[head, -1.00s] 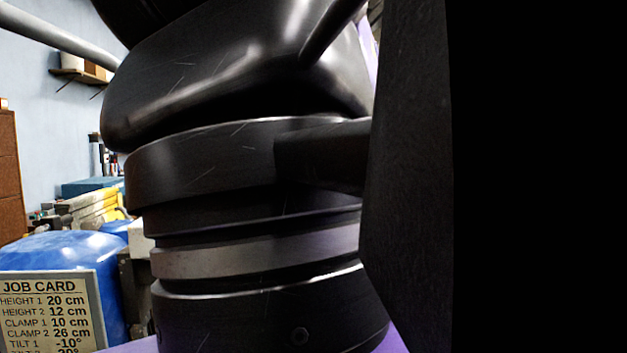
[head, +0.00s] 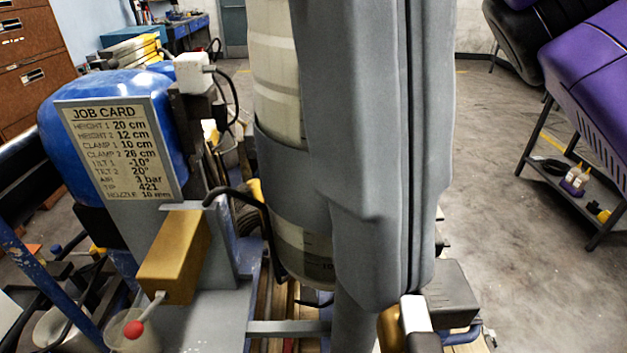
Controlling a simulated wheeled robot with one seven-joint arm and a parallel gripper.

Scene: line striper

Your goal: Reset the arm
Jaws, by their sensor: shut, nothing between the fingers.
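My gripper is not visible in the head view. The line striper fills the middle, with a tall grey column (head: 365,130) beside a pale, banded cylinder (head: 276,70). A job card (head: 118,148) stands on its left in front of a blue rounded housing (head: 60,120). Below the card are a brass-coloured block (head: 175,257) and a small red knob (head: 133,329). The column hides part of what is behind it.
Brown drawers (head: 38,50) stand at the far left. At right, a purple, vented body (head: 595,75) with black parts rises above a low dark shelf (head: 585,195) holding small bottles (head: 575,181). Bare concrete floor (head: 505,240) shows between the striper and that shelf.

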